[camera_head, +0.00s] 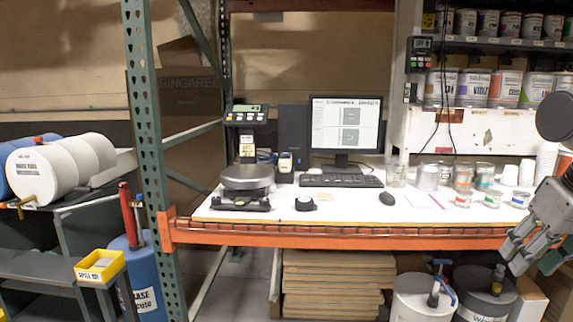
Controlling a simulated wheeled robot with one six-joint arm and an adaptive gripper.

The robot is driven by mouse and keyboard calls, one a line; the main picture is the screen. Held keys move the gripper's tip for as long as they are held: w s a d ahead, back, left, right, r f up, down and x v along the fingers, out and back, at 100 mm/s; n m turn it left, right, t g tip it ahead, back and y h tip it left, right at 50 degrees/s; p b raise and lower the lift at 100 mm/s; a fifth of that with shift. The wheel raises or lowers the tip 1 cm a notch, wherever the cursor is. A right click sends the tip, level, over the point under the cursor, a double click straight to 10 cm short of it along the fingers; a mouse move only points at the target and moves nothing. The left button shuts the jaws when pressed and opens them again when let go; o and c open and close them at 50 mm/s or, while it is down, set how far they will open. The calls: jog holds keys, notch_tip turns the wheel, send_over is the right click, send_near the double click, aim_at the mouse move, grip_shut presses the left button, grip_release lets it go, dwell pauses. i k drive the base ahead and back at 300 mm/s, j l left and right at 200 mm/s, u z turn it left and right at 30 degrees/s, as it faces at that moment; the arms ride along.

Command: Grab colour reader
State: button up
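A small upright handheld device with a pale screen and dark body (286,162) stands on the white bench top, between the scale and the monitor; it looks like the colour reader, but its label is too small to read. A small black device with a round pale top (305,203) lies nearer the bench's front edge. My gripper (532,257) is at the right edge, in front of the bench's right end, far from both devices. Its fingers appear apart with nothing between them; part of it is cut off by the picture edge.
The bench (340,213) has an orange front beam (340,236). A scale (247,180), keyboard (355,181), monitor (346,122) and mouse (387,199) stand on it, with several cans at right. A green upright post (147,130) bounds the left. The bench's front middle is mostly clear.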

aim_at(285, 160)
jog(key=i+j, duration=0.75)
jog(key=i, duration=0.15)
jog(key=i+j, duration=0.8)
jog(key=i, duration=0.15)
